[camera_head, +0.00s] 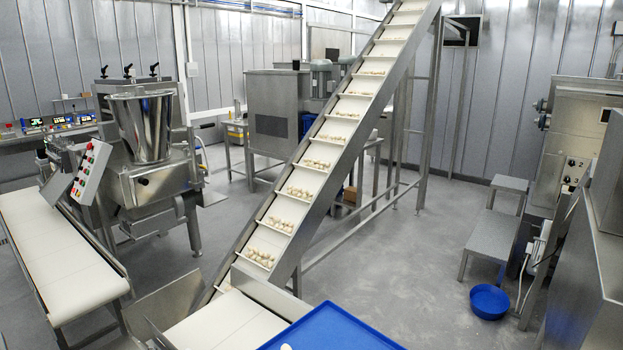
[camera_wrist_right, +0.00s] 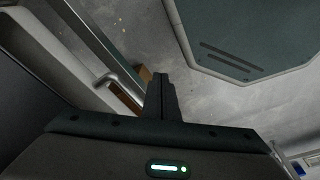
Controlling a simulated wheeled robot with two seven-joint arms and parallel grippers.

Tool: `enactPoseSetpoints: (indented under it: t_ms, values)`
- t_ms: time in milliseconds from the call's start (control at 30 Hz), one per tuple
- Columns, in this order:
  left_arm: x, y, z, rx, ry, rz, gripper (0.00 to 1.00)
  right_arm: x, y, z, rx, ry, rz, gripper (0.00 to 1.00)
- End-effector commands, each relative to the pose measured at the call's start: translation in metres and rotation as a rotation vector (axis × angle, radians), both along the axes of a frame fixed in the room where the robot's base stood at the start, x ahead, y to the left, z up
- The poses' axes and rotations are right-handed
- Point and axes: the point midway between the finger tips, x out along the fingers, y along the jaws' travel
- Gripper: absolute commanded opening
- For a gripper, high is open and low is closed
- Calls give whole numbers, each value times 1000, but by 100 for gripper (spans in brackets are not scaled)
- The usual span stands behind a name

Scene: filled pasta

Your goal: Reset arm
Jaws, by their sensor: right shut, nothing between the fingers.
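My right gripper (camera_wrist_right: 160,76) shows in the right wrist view as dark fingers held together. It is shut and empty, with grey floor behind it. A dark panel that may be part of my own body is close by at upper right of that view. Neither of my arms shows in the head view, and my left gripper is not in view.
In the head view a blue tray (camera_head: 335,332) with a small pale piece stands at bottom centre. Behind it an inclined conveyor (camera_head: 318,140) carries pale pasta pieces upward. A white belt (camera_head: 60,255) is at left, a blue bowl (camera_head: 489,301) on the floor at right.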

Motion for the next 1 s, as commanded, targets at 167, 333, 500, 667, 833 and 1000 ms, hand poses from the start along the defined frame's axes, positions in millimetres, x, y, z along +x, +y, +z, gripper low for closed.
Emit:
enactPoseSetpoints:
  t_ms: [167,333,500,667,833,1000]
  values:
    - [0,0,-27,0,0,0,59,-45,-7,-81,-5,35,7,0]
    - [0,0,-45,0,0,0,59,-93,-16,-135,-9,61,12,0]
    - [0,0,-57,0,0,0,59,-129,-24,-165,-12,77,17,0]
    - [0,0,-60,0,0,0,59,-146,-27,-174,-13,83,19,0]
    - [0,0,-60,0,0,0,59,-148,-28,-174,-13,82,20,0]
    - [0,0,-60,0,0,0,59,-148,-28,-174,-13,83,20,0]
